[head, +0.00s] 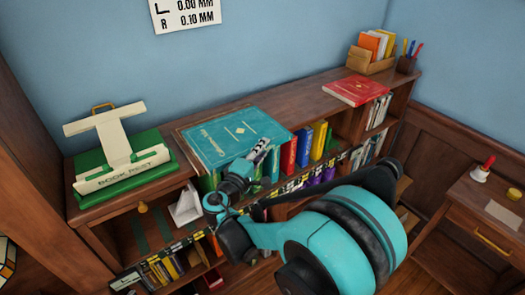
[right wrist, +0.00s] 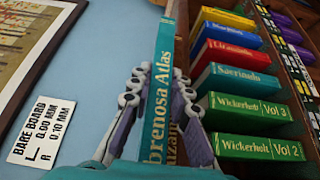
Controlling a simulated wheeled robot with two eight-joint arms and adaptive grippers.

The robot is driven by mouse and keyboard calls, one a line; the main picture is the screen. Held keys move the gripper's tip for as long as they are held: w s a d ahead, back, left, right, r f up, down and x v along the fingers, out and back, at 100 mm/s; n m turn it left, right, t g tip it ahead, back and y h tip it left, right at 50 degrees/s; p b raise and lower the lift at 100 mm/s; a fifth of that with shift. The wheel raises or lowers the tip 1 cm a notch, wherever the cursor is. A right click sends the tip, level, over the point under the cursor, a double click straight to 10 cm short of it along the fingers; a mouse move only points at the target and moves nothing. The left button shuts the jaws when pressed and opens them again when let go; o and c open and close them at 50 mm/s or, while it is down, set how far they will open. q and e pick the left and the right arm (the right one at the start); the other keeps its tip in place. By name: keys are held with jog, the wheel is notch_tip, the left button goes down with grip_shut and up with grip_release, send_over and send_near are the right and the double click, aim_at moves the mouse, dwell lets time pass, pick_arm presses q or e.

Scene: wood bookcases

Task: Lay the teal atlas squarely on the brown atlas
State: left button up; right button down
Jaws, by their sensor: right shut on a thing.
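The teal atlas (head: 238,136) shows flat, cover up, above the bookcase top, left of centre in the head view. My right gripper (head: 262,152) is at its front edge. In the right wrist view the fingers are shut on either side of the atlas's lettered spine (right wrist: 158,100). I cannot tell whether its underside touches anything. I cannot clearly make out the brown atlas; a thin brown edge shows along the teal atlas's left side, but I cannot tell if it is a book. My left gripper is not in view.
A green book rest (head: 122,160) stands left of the atlas. A red book (head: 356,90) lies at the right, near a wooden organiser (head: 370,60) and pen cup (head: 406,64). Several upright books stand below. The bookcase top (head: 310,104) is bare between the atlas and red book.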

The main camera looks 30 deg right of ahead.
jog(key=c, duration=1.8)
grip_release()
jog(key=shift+f, duration=0.1)
jog(key=o, duration=0.4)
jog(key=shift+s, duration=0.1)
jog(key=shift+r, duration=0.2)
